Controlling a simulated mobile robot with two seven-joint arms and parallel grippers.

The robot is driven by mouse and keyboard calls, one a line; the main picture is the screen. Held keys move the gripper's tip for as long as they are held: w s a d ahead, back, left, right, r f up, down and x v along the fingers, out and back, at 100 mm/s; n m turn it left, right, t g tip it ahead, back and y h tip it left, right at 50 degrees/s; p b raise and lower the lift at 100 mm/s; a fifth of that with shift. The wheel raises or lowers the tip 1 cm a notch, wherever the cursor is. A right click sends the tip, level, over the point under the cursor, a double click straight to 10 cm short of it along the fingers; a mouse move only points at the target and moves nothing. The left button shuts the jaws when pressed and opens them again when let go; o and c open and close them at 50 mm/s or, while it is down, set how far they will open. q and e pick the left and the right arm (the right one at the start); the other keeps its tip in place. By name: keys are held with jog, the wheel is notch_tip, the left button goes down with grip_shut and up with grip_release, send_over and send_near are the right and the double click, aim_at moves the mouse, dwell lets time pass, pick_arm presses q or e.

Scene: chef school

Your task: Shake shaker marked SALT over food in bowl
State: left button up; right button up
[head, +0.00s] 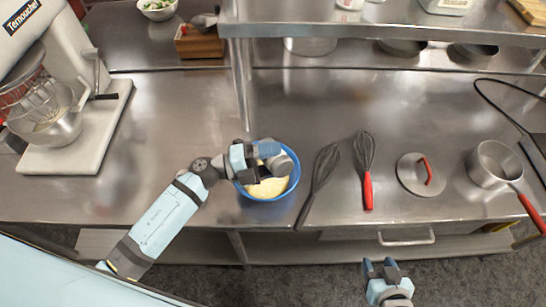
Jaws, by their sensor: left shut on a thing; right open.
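A blue bowl (293,182) with pale yellow food (268,188) in it stands near the front edge of the steel counter. My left gripper (272,165) is over the bowl, and my arm hides the bowl's upper left part. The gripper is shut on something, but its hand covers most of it. No SALT label can be read, so I cannot confirm that the held thing is the shaker. My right gripper (381,268) is open and empty, in front of the counter and below its edge.
Two whisks, one black (323,168) and one red-handled (366,160), lie right of the bowl. A lid (407,180) and a saucepan (488,165) are further right. A stand mixer (75,150) stands at left. A raised shelf (390,30) runs behind. The counter between mixer and bowl is clear.

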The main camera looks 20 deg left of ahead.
pick_arm(q)
notch_tip(320, 180, down, 3)
jog(key=shift+f+b, duration=0.1)
jog(key=shift+b, duration=0.85)
jog(key=shift+r+p, duration=1.45)
jog(key=shift+r, duration=0.3)
jog(key=shift+f+b, duration=1.2)
jog(key=shift+f, duration=0.55)
jog(key=shift+r, duration=0.15)
pick_arm(e)
notch_tip(320, 180, down, 2)
jog(key=shift+s, duration=0.1)
jog(key=shift+r, duration=0.1)
